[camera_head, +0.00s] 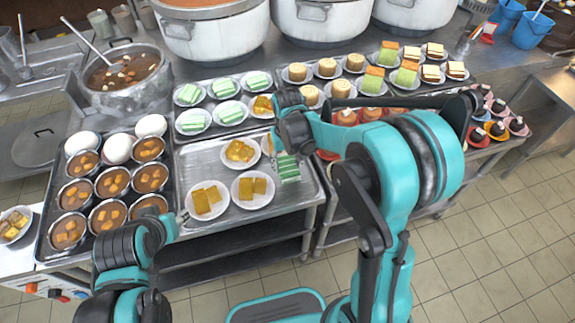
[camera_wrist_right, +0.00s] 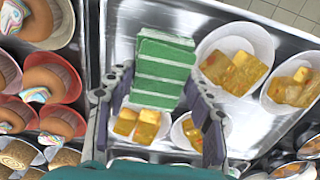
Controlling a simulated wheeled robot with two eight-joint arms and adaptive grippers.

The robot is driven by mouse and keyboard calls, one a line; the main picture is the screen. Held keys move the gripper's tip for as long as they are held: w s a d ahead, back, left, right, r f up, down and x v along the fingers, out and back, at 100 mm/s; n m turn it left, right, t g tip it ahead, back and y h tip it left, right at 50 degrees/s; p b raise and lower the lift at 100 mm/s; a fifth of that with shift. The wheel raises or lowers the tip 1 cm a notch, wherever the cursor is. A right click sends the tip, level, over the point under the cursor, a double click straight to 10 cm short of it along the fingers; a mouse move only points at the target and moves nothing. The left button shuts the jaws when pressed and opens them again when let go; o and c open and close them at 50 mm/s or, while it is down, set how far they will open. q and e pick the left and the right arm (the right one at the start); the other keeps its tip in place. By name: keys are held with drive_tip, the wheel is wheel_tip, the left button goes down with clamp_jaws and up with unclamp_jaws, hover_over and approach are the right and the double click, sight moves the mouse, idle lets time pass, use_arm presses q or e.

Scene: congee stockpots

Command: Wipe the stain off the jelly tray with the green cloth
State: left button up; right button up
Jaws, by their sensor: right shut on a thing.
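The jelly tray (camera_head: 190,163) is a metal tray at the centre of the head view, holding white plates of yellow jelly (camera_head: 252,187). My right gripper (camera_wrist_right: 158,76) is shut on the green cloth (camera_wrist_right: 163,66), a folded block with white stripes, over the right part of the tray. The cloth also shows below the gripper in the head view (camera_head: 288,169). I cannot tell whether it touches the tray. No stain stands out; the arm and cloth hide part of the tray. My left gripper (camera_head: 181,217) is at the tray's front left corner, its fingers too small to judge.
A tray of brown soup bowls (camera_head: 112,182) and white domes adjoins on the left. Plates of green-and-white cakes (camera_head: 227,112) stand behind, with large stockpots (camera_head: 213,32) beyond. Cupcakes (camera_wrist_right: 42,75) stand close beside the right gripper. Bare tray shows between the plates.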

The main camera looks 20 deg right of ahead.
drive_tip(key=shift+r+p, duration=0.5)
drive_tip(key=shift+r, duration=0.45)
